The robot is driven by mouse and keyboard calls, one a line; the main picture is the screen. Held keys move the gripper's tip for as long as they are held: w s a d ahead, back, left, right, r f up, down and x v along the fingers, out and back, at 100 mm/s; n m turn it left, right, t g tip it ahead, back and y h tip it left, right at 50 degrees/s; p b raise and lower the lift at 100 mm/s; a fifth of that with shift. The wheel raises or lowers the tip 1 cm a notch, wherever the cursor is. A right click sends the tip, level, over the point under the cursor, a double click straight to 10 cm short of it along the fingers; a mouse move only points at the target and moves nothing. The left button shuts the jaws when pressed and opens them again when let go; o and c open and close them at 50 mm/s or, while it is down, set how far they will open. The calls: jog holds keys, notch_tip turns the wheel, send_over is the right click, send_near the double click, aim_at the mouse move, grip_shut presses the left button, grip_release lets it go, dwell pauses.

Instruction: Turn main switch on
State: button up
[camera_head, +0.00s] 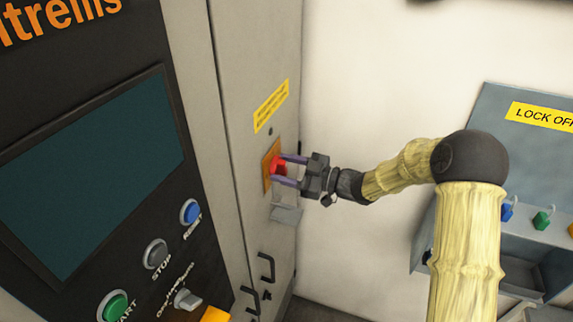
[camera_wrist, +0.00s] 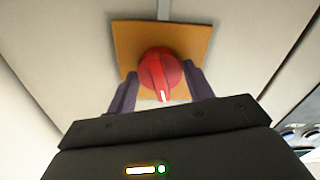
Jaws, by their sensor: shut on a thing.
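The main switch (camera_head: 277,166) is a red rotary knob on an orange-yellow square plate (camera_head: 266,170) on the side of the grey cabinet. It also shows in the wrist view (camera_wrist: 160,72), where the knob has a raised grip bar with a white mark at its lower end, pointing down toward my gripper in the picture. My gripper (camera_head: 287,170) reaches the knob from the right, with its two purple-grey fingers on either side of it. In the wrist view my gripper (camera_wrist: 160,88) is shut on the knob, its fingers at the left and right lower sides.
A yellow label (camera_head: 271,106) is above the switch, and a small grey padlock flap (camera_head: 286,214) is below it. Black handles (camera_head: 266,268) are lower on the cabinet. A control panel with a screen (camera_head: 95,170) stands at left. A grey lock-off station (camera_head: 520,160) hangs at right.

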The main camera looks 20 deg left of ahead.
jog(key=shift+a+r+m+p, duration=0.1)
jog(key=shift+m+p, duration=0.6)
jog(key=shift+m, duration=0.9)
jog(key=o, duration=1)
jog(key=shift+d, duration=0.4)
jog(key=d+b, duration=0.2)
jog(key=d, duration=0.3)
jog(key=s+d+b, duration=0.1)
jog(key=d+b, duration=0.1)
jog(key=d, duration=0.4)
jog(key=d+b, duration=0.1)
jog(key=d, duration=0.4)
jog(key=shift+s+d+b, duration=0.15)
jog(key=shift+d+b, duration=0.15)
jog(key=shift+b, duration=0.1)
